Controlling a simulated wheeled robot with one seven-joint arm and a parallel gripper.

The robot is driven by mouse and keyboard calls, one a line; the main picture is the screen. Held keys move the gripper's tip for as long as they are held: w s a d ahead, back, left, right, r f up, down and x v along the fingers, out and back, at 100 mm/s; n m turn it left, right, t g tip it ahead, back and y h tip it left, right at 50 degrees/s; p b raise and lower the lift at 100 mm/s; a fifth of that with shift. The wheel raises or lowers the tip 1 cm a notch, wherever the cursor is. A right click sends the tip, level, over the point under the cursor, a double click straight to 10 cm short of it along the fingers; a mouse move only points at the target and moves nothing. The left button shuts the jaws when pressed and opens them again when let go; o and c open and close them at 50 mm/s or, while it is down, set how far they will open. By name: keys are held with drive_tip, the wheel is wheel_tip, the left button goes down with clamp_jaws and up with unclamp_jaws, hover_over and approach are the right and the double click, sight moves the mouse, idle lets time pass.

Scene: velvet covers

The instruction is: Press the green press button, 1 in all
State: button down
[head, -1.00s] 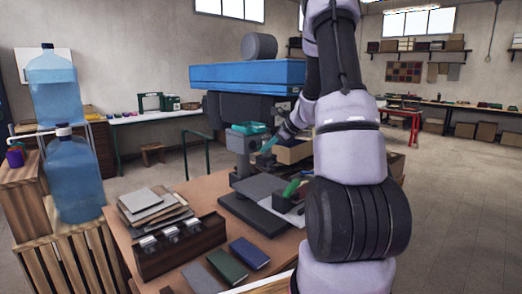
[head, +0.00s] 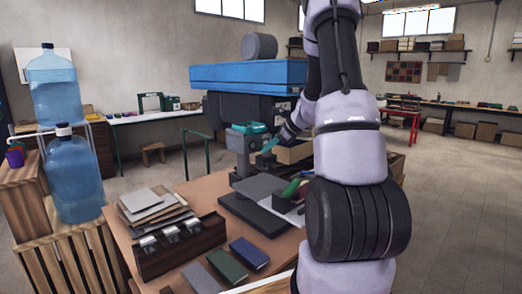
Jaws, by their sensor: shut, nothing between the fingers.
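A press with a blue top (head: 248,73) stands on the wooden table. A teal-green piece (head: 250,128) sits on the grey housing at its column, and a darker green piece (head: 291,187) lies lower, by the press's base. I cannot tell for sure which of them is the press button. My gripper (head: 267,147) is shut and empty, with teal fingertips pointing down and left. It appears just right of and below the teal-green piece in the picture. Whether it touches anything is too small to tell. My arm hides part of the table's right side.
A dark wooden rack (head: 180,248) and a pile of flat sheets (head: 152,206) lie on the table's left. A green book (head: 226,264) and a blue book (head: 249,253) lie in front. An open cardboard box (head: 292,153) stands behind my gripper. Water bottles stand on crates at left.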

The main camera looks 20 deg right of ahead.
drive_tip(key=shift+s+d, duration=0.15)
drive_tip(key=shift+s, duration=0.3)
drive_tip(key=shift+s+d, duration=0.3)
drive_tip(key=shift+s, duration=0.5)
drive_tip(key=shift+s+d, duration=0.3)
drive_tip(key=shift+s, duration=0.45)
drive_tip(key=shift+s+d, duration=0.3)
drive_tip(key=shift+s, duration=0.5)
